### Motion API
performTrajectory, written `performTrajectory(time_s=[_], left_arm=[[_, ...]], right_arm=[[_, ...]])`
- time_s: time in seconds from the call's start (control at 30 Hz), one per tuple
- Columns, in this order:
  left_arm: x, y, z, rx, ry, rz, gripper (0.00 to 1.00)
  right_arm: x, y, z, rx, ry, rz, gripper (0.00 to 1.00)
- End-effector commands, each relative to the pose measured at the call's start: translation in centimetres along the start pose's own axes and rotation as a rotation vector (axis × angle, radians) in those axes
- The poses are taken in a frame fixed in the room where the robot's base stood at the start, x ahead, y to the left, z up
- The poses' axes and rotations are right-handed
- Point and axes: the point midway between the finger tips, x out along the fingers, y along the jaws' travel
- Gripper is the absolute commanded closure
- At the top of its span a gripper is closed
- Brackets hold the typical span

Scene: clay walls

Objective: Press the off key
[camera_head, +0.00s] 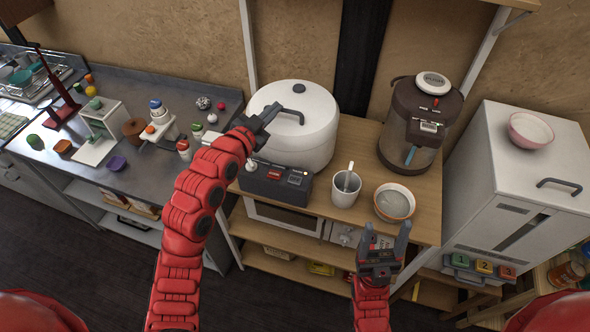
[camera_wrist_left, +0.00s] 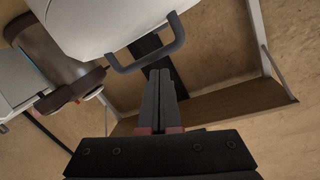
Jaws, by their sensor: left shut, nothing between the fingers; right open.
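A dark control box (camera_head: 262,188) sits at the left front of the wooden counter, before the white pot. The labels are too small to read, so I cannot tell which key is off. My left gripper (camera_head: 271,112) is shut and empty, above and behind the box at the pot's left side. Its closed fingers also show in the left wrist view (camera_wrist_left: 160,88). My right gripper (camera_head: 387,230) is open and empty at the counter's front edge.
A white mug (camera_head: 346,190) and a bowl (camera_head: 394,204) stand right of the box. A brown dispenser (camera_head: 405,150) and white cabinet (camera_head: 490,180) are farther right.

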Motion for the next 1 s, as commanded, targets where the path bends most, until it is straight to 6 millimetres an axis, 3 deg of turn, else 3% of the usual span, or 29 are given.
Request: performTrajectory(time_s=[0.03, 0.13, 0.33, 0.53, 1.0], left_arm=[[0.0, 1.2, -1.0, 0.048, -0.042, 0.069, 1.00], [-0.6, 4.0, -1.3, 0.156, -0.147, 0.216, 1.00], [-3.7, 8.1, -0.3, 0.378, -0.341, 0.465, 1.00], [-5.5, 9.2, 0.8, 0.467, -0.423, 0.558, 1.00], [-5.5, 9.4, 1.3, 0.468, -0.425, 0.559, 1.00]], right_arm=[[0.7, 0.0, -0.1, 0.000, 0.000, 0.000, 0.34], [1.4, 0.1, -0.2, 0.000, 0.000, 0.000, 0.34], [2.4, 0.1, -0.4, 0.000, 0.000, 0.000, 0.34], [2.6, 0.1, -0.4, 0.000, 0.000, 0.000, 0.34], [2.3, 0.1, -0.4, 0.000, 0.000, 0.000, 0.34]])
